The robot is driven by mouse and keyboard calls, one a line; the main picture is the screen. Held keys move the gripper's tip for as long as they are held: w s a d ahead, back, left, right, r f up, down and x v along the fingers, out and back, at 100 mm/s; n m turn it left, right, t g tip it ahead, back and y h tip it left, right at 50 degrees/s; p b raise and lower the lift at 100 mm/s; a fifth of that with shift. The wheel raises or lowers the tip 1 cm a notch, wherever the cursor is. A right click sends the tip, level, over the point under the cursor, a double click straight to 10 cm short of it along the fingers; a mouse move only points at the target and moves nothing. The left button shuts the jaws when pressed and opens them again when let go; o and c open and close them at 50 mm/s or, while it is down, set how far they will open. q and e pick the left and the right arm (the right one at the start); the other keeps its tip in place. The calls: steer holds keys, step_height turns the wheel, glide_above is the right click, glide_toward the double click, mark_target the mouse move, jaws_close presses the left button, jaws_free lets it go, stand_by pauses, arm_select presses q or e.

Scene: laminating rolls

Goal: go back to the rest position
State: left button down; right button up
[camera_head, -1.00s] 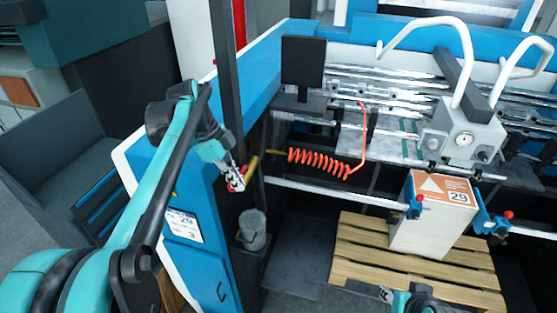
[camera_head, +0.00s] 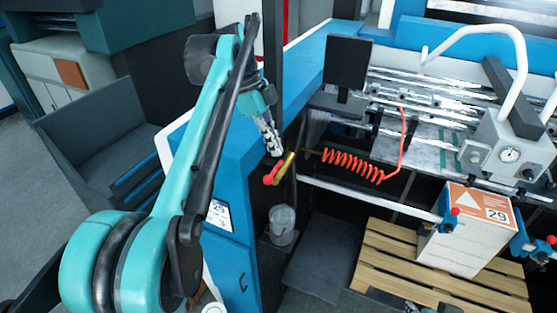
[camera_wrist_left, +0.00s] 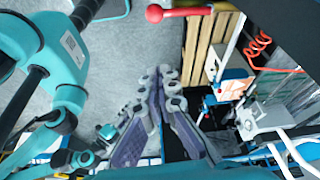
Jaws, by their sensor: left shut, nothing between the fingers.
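My left arm comes in from the left in the head view. Its gripper (camera_head: 274,148) is shut and empty, just above a red-and-brass handle (camera_head: 280,170) on the side of the blue machine; a small gap seems to lie between them. In the left wrist view the two grey fingers of my left gripper (camera_wrist_left: 167,80) are together with nothing between them. A red-ended handle (camera_wrist_left: 190,12) shows beyond them at the top. A small part of my right gripper (camera_head: 415,307) shows at the bottom edge of the head view; its fingers are not clear.
The blue machine (camera_head: 232,165) stands close beside my left arm. A black monitor (camera_head: 347,62), a coiled orange hose (camera_head: 352,166) and metal rollers lie to the right. A box marked 29 (camera_head: 462,240) stands on a wooden pallet (camera_head: 400,262). A grey bucket (camera_head: 282,226) sits below the handle.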

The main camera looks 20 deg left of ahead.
arm_select(q)
steer(key=s+d+f+n+t+y+b, duration=0.1)
steer(key=s+f+n+b, duration=0.4)
steer(key=f+b, duration=0.6)
steer(key=s+d+f+n+t+y+b, duration=0.1)
steer(key=s+d+f+n+t+b, duration=0.2)
steer(key=f, duration=2.3)
steer(key=s+d+f+n+t+y+b, duration=0.2)
steer(key=s+f+n+b, duration=0.6)
steer(key=f+b, duration=1)
steer(key=shift+s+d+f+n+t+b, duration=0.15)
steer(key=shift+d+f+n+t+b, duration=0.2)
steer(key=shift+b, duration=0.6)
arm_select(e)
step_height(320, 180, down, 34)
steer(key=shift+s, duration=0.2)
